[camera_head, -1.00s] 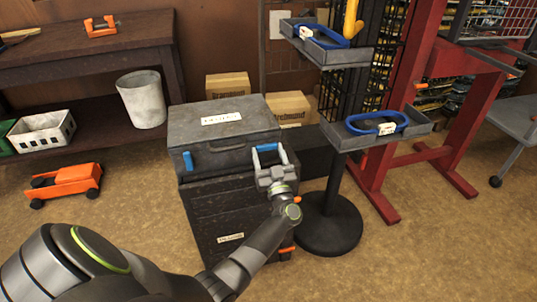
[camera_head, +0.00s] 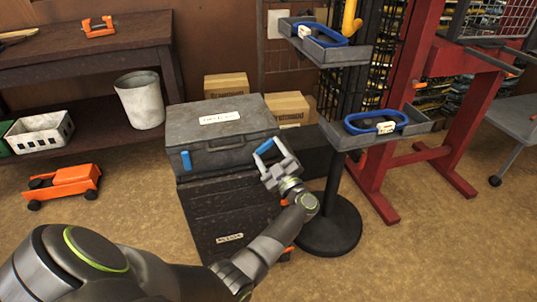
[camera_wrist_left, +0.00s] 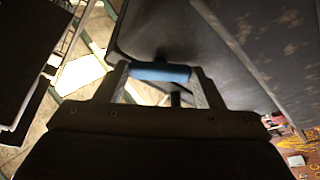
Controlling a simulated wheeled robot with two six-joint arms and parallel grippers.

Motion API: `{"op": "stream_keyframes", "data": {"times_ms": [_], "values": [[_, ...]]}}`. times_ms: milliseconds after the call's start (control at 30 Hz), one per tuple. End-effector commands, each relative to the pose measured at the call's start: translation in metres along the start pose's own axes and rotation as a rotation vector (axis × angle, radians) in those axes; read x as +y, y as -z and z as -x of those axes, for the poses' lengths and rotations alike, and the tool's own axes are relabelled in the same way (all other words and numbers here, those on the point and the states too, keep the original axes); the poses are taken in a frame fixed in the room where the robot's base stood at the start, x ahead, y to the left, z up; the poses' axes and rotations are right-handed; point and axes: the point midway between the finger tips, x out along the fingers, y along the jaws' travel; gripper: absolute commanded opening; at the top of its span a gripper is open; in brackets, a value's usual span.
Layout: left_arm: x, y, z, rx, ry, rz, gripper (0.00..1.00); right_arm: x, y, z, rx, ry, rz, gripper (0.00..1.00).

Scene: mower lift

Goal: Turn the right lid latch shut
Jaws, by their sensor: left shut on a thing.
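The grey case (camera_head: 222,120) has a closed-looking lid with a white label on top. Its left lid latch (camera_head: 187,161), a blue tab, stands upright on the front face. My left gripper (camera_head: 267,151) is at the front right corner of the case, shut on the blue right lid latch (camera_head: 263,147), which is tilted in the head view. In the left wrist view the blue latch (camera_wrist_left: 160,72) lies across between my two fingers, against the dark case (camera_wrist_left: 175,35). The latch's mount is mostly hidden by the gripper. My right gripper is not in view.
The case sits on a dark cabinet (camera_head: 215,215). A stand with grey trays (camera_head: 345,140) holding blue rings is close at the right. An orange toy truck (camera_head: 65,185) is on the floor at left. Open floor lies in front.

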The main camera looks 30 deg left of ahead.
Motion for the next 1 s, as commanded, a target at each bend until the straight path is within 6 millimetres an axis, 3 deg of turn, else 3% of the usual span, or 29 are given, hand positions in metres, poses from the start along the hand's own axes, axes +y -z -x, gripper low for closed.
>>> {"op": "stream_keyframes", "data": {"times_ms": [600, 1000], "values": [[0.0056, 0.0014, -0.0003, -0.002, 0.223, 0.537, 0.39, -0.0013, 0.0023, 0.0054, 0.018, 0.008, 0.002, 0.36], [0.0072, 0.0029, -0.0009, -0.001, 0.326, 0.785, 0.39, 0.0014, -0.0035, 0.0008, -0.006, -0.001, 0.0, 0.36]]}}
